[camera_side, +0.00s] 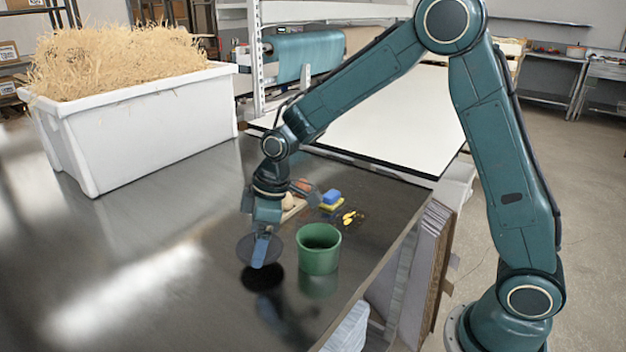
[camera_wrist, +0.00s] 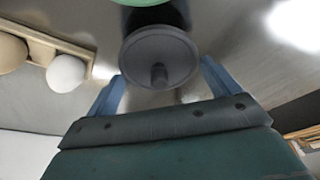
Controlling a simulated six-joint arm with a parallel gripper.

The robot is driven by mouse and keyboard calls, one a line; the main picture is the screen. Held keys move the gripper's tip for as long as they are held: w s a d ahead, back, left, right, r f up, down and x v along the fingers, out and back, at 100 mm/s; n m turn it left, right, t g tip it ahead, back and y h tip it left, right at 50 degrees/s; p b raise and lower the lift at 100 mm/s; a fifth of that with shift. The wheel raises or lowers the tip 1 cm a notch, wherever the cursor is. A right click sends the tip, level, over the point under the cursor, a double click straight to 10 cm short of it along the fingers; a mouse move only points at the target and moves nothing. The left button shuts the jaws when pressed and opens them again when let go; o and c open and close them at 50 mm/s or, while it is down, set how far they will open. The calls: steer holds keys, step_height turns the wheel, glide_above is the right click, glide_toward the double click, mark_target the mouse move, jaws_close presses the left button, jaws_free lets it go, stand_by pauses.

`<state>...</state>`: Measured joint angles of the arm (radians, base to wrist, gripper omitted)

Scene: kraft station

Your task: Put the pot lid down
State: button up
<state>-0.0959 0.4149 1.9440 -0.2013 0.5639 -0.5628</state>
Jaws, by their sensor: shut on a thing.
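The pot lid (camera_side: 243,248) is a dark grey disc with a small knob. My gripper (camera_side: 264,250) is shut on it, with its blue fingers pointing down. In the wrist view the lid (camera_wrist: 150,45) is between the finger ends, its knob towards the camera; the exact contact is hard to see. A dark patch lies on the table below it, and the lid looks a little above the surface. The green pot (camera_side: 319,257) stands upright and open to the right of the lid. Its green edge (camera_wrist: 142,2) shows at the top of the wrist view.
A wooden egg holder (camera_wrist: 78,51) with eggs lies behind my gripper. A blue and yellow sponge (camera_side: 331,200) and small yellow pieces (camera_side: 349,217) lie behind the pot. A white bin of straw (camera_side: 150,135) stands at the back left. The metal table (camera_side: 120,260) is clear on the left.

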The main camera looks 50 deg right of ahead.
mark_target(276, 244)
steer(key=shift+f, duration=1.65)
steer(key=shift+f, duration=0.15)
steer(key=o, duration=0.7)
steer(key=v, duration=1.1)
steer(key=shift+r, duration=0.2)
steer(key=shift+s+d+r, duration=0.1)
steer(key=shift+r, duration=0.4)
